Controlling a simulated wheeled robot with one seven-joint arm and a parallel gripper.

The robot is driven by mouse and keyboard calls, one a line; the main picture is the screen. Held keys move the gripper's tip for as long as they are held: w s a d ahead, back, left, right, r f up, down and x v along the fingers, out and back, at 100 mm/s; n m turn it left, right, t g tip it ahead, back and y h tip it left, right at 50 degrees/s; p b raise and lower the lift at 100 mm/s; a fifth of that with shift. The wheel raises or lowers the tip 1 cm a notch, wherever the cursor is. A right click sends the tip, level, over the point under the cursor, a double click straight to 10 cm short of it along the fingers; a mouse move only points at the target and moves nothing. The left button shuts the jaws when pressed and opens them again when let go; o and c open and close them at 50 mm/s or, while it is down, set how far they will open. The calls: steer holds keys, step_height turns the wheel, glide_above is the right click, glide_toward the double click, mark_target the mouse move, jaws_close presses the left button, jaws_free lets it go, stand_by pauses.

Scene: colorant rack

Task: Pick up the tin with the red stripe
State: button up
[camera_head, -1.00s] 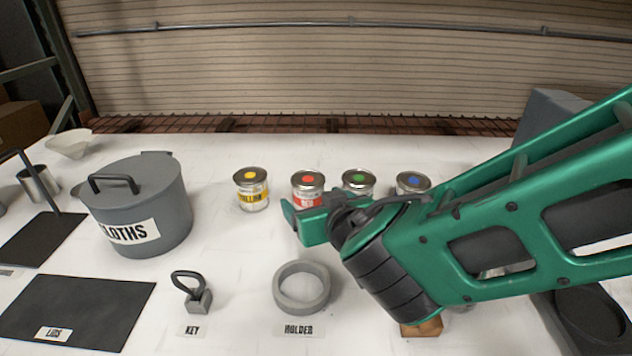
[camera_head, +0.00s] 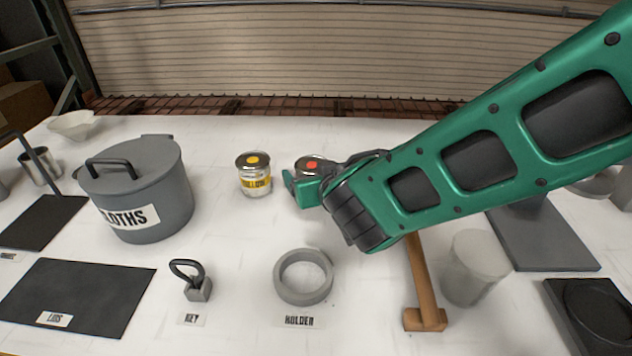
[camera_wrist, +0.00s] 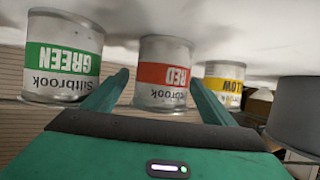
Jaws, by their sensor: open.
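The tin with the red stripe (camera_head: 309,164) stands on the white table, partly hidden by my gripper in the head view. In the wrist view the red tin (camera_wrist: 163,76) appears upside down, its label reading RED, between and beyond my fingers. My gripper (camera_wrist: 158,90) is open and empty, its two green fingers on either side of the tin in the picture. I cannot tell whether the fingertips reach around it. In the head view my gripper (camera_head: 300,188) is just in front of the tin.
The yellow-striped tin (camera_head: 254,175) stands left of the red one. The green-striped tin (camera_wrist: 62,58) is on the other side, hidden by my arm in the head view.

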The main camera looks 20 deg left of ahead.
steer(key=shift+x, duration=1.6)
steer(key=c, duration=1.3)
steer(key=shift+r, duration=0.25)
